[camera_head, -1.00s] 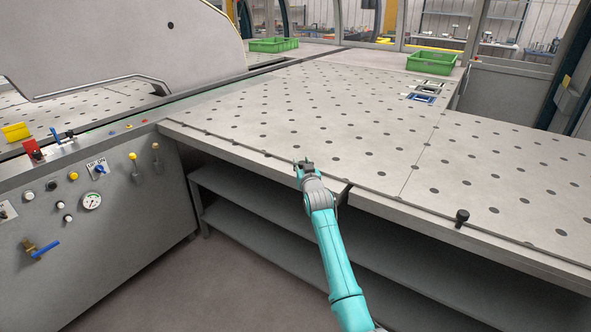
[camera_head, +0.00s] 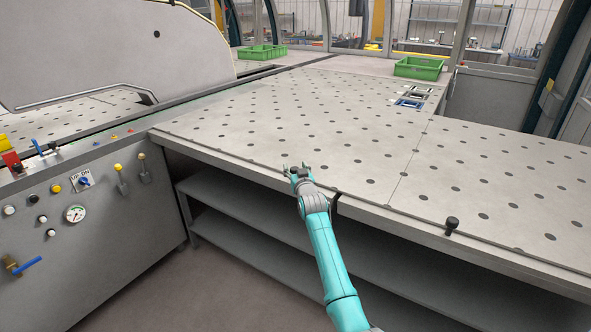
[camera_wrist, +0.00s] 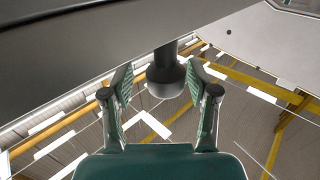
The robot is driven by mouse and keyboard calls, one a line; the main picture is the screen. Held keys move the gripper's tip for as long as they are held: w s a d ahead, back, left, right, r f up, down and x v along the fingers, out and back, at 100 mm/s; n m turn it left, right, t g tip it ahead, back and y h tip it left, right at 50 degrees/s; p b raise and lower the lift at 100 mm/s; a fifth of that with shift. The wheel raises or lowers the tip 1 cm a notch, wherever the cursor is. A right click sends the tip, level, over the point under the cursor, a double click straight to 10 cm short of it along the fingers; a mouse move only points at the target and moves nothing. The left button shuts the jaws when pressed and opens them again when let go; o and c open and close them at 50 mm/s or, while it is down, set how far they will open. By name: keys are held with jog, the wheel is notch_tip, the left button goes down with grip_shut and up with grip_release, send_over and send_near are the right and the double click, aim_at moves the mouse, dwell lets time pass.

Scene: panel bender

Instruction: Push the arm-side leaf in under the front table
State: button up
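The front table (camera_head: 310,110) is a pale grey top with rows of dark holes and a thin seam along its near edge. I take the narrow near strip (camera_head: 230,160) beyond that seam for the arm-side leaf; how far it sits out is unclear. My gripper (camera_head: 297,171) is at this near edge, left of a dark bracket-like end (camera_head: 335,200). In the wrist view, my gripper (camera_wrist: 160,92) has its fingers spread either side of a dark round knob (camera_wrist: 166,78). Gaps show beside the knob, so it is not clamped.
A second black knob (camera_head: 452,224) stands at the near edge on the right. Dark shelves (camera_head: 270,215) lie under the table. A control panel (camera_head: 80,215) with buttons and a gauge is at the left. Green crates (camera_head: 419,68) stand at the back.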

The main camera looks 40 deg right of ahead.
jog(key=shift+a, duration=0.1)
jog(key=v, duration=1.2)
dwell(0.4)
